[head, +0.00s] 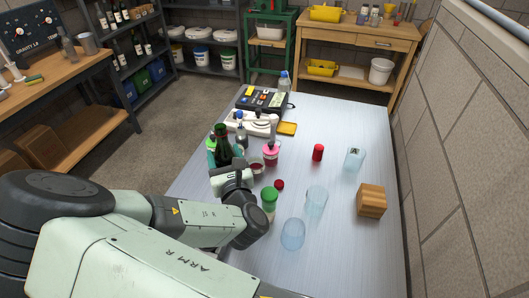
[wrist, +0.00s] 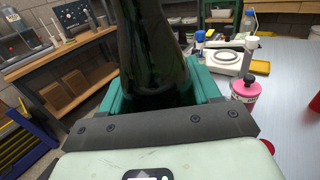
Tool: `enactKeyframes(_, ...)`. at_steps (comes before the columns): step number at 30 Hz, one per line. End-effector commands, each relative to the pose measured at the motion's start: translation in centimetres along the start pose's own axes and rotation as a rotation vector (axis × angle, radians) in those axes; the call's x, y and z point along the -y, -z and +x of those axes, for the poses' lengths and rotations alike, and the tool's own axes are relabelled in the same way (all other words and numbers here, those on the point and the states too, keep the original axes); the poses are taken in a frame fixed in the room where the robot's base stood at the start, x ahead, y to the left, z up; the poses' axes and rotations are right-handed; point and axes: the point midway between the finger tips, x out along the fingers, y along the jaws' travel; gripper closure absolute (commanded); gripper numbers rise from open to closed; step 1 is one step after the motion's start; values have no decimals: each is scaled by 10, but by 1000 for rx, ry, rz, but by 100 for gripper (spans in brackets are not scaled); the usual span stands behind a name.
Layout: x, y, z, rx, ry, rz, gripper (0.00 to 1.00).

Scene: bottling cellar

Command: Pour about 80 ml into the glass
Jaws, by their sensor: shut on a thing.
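My gripper (wrist: 158,98) is shut on a dark green bottle (wrist: 152,45), with teal fingers on both sides of it. In the head view the bottle (head: 222,143) stands close to upright at the table's left side; I cannot tell whether its base touches the table. A clear glass (head: 316,201) stands on the table to the right of my gripper. A bluish clear tumbler (head: 292,235) is nearer, and another clear vessel with a dark mark (head: 355,158) is farther right. I cannot tell which one the task means. No liquid shows in them.
A pink-lidded jar (head: 270,156), green-lidded jar (head: 269,199), small red round thing (head: 279,184) and red cylinder (head: 318,152) stand around. A wooden block (head: 371,201) is at right. A white scale (head: 262,124) and dark tray (head: 252,101) are at the back. The table's right front is clear.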

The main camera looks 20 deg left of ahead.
Motion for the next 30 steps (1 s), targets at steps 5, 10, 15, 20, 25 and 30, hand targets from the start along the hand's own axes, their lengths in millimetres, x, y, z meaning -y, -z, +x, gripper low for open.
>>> enactKeyframes(5,0,-6,0,3,0,1,85)
enactKeyframes(10,0,-19,0,3,0,1,85)
enactKeyframes(15,-1,-41,0,4,-1,2,85)
enactKeyframes(20,0,-58,0,3,1,3,85)
enactKeyframes(25,16,-55,10,6,42,-1,85)
enactKeyframes(30,39,-55,23,12,99,-4,85)
